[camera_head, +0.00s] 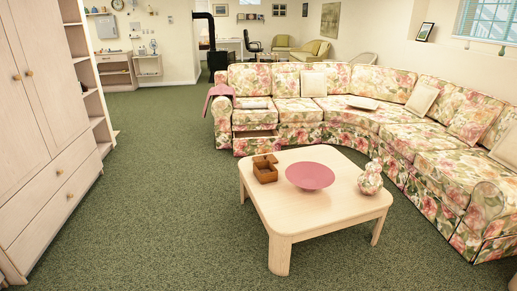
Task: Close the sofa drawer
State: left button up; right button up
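A floral sectional sofa (300,112) curves along the back and right side of the room. Its drawer (255,145) sits under the left end seat, with a floral front. The drawer is pulled out, and a dark gap with some of its inside shows above the front. Neither of my grippers is in the camera_head view.
A low wooden coffee table (315,210) stands before the sofa, with a brown box (265,170), pink bowl (310,176) and floral vase (370,178). A pale wardrobe (45,110) lines the left side. Green carpet (165,180) between wardrobe and table is clear.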

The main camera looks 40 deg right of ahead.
aim_at(247, 143)
jog(key=i+l+z, duration=0.1)
jog(key=i+z, duration=0.15)
jog(key=i, duration=0.45)
jog(key=i+z, duration=0.1)
jog(key=i, duration=2.4)
jog(key=i+z, duration=0.2)
jog(key=i, duration=2.3)
jog(key=i+l+z, duration=0.15)
jog(key=i, duration=0.45)
jog(key=i+l+z, duration=0.1)
jog(key=i, duration=0.5)
jog(key=l, duration=0.1)
